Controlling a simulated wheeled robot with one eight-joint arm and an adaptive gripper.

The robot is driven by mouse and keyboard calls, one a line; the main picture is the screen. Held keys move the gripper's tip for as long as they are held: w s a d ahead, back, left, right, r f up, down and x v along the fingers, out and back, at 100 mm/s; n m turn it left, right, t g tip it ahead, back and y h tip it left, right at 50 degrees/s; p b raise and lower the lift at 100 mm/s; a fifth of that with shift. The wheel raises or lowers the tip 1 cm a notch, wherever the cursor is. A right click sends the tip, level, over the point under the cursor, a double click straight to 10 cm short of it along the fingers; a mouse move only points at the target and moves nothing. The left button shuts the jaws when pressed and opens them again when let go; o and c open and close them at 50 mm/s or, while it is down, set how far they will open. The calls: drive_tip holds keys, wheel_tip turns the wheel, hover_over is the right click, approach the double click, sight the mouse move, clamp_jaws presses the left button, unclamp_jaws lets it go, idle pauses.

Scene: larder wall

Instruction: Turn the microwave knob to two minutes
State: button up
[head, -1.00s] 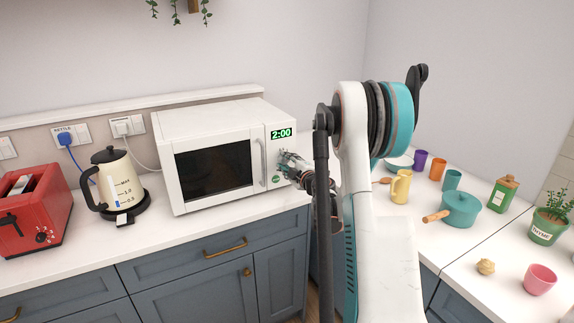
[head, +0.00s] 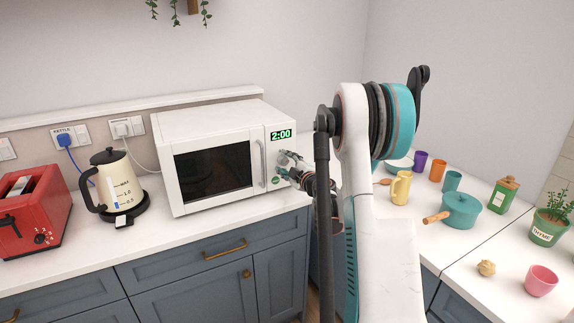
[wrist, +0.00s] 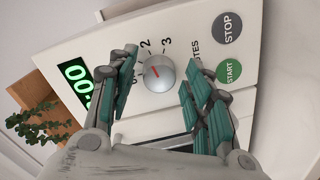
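The white microwave (head: 215,117) stands on the counter with its door closed. Its green display (head: 281,134) reads 2:00 in the head view. In the wrist view the silver round knob (wrist: 160,75) faces me. Its red pointer mark is tilted toward the upper left, and the numbers 2 and 3 are legible above it. The display (wrist: 77,76) is partly hidden by a finger. My gripper (wrist: 157,82) is open, with its teal-padded fingers on either side of the knob and a gap to it. In the head view my gripper (head: 281,166) hides the knob.
The green START button (wrist: 229,72) and dark STOP button (wrist: 228,27) sit beside the knob. A cream kettle (head: 117,180) and red toaster (head: 34,212) stand left of the microwave. Mugs and a teal pot (head: 461,210) stand on the right counter.

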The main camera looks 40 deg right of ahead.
drive_tip(key=shift+s, duration=0.1)
drive_tip(key=f+v, duration=0.1)
drive_tip(key=v, duration=1)
drive_tip(key=shift+s+a+r, duration=0.15)
drive_tip(key=shift+s+r, duration=0.25)
drive_tip(key=shift+r, duration=0.05)
